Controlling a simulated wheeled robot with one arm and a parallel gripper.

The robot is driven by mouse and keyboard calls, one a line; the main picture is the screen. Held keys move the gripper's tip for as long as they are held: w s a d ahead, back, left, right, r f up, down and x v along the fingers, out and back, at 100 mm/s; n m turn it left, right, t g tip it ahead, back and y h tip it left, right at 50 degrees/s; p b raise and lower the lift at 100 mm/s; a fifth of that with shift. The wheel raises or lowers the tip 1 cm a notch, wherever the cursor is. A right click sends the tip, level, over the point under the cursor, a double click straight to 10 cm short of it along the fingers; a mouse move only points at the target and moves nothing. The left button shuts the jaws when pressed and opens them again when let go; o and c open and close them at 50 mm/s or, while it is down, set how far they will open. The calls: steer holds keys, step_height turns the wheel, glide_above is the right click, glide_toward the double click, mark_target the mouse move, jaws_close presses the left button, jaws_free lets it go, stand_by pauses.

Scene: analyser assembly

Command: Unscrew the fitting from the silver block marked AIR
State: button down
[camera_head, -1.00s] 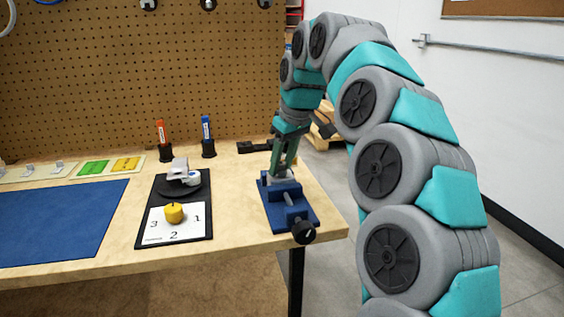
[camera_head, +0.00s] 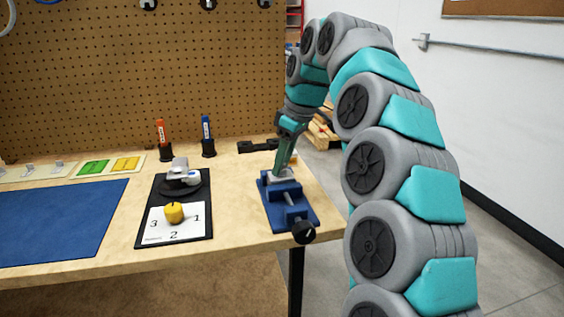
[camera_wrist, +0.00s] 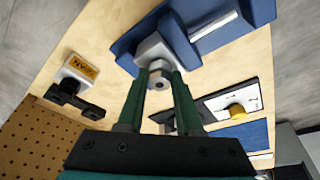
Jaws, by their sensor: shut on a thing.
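A blue vise (camera_head: 289,204) stands near the table's right end and holds a silver block (camera_head: 279,179). In the wrist view the silver block (camera_wrist: 150,48) sits in the vise (camera_wrist: 225,15), with a grey fitting (camera_wrist: 159,75) on it facing the camera. My gripper (camera_head: 282,168) points down at the block from above. In the wrist view my gripper's (camera_wrist: 158,73) two green fingers are on either side of the fitting and shut on it. I cannot read any AIR mark on the block.
Left of the vise, a black plate (camera_head: 206,231) carries a yellow knob (camera_head: 174,212) and a grey device (camera_head: 180,168). A blue mat (camera_head: 60,222) lies further left. A black holder (camera_head: 257,146), also in the wrist view (camera_wrist: 72,101), lies behind the vise, beside a yellow-labelled block (camera_wrist: 80,69).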

jaws_free()
stand_by(0.8)
steer(key=shift+d+f+m+b, duration=0.1)
steer(key=shift+f+m+b, duration=0.05)
steer(key=shift+m+b, duration=0.3)
steer(key=shift+m+t+b, duration=0.4)
steer(key=shift+m+b, duration=0.1)
steer(key=shift+m, duration=0.65)
steer(key=shift+m+t+h, duration=0.3)
steer(key=shift+m+h, duration=0.2)
steer(key=shift+m, duration=0.7)
steer(key=shift+m+h+b, duration=0.3)
steer(key=shift+m+b, duration=0.25)
steer(key=shift+m, duration=0.45)
steer(key=m, duration=0.1)
steer(key=m+h, duration=0.1)
steer(key=m, duration=0.1)
steer(key=shift+r+m+t, duration=0.2)
steer(key=shift+m+t, duration=0.1)
